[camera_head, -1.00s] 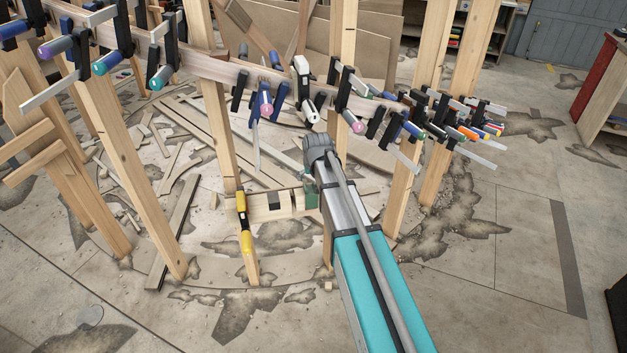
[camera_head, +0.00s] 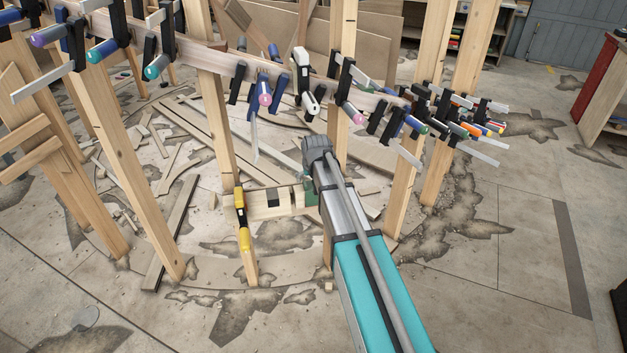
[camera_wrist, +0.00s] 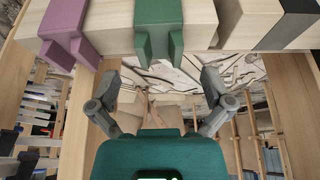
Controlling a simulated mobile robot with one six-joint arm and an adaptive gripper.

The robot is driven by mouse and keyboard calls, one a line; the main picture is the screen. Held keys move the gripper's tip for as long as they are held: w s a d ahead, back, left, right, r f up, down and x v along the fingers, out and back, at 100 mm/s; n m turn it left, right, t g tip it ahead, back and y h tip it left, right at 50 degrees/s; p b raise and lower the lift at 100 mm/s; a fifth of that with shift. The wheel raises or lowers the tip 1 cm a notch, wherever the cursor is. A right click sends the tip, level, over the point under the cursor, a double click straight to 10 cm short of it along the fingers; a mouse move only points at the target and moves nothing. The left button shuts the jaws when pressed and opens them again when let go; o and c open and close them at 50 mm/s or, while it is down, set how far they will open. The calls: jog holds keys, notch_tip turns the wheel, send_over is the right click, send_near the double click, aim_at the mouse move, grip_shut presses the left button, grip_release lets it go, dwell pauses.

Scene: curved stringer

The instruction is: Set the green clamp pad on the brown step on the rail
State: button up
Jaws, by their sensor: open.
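The green clamp pad (camera_wrist: 158,28) straddles the wooden rail (camera_wrist: 112,40) at the top of the wrist view, with two prongs hanging down. In the head view a part of the green pad (camera_head: 311,192) shows beside my arm. My gripper (camera_wrist: 160,78) is open and empty, its two fingers spread below and to either side of the pad's prongs, apart from it. I cannot make out a distinct brown step; pale wooden blocks sit on the rail, one right of the pad (camera_wrist: 243,20). My arm hides the rail's right part in the head view.
A purple pad (camera_wrist: 68,30) sits left of the green one and a black piece (camera_wrist: 293,22) sits to the right. A yellow clamp (camera_head: 242,222) grips the rail's left end by a post. Many clamps hang on the curved beam (camera_head: 215,66) above. Wood scraps litter the floor.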

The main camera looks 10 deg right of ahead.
aim_at(310, 185)
jog(key=shift+b+x, duration=1.35)
jog(key=shift+x, duration=0.4)
jog(key=c, duration=1.2)
notch_tip(310, 185, up, 9)
jog(key=p, duration=0.8)
jog(key=shift+p, duration=0.35)
jog(key=shift+f, duration=0.2)
jog(key=shift+c, duration=0.5)
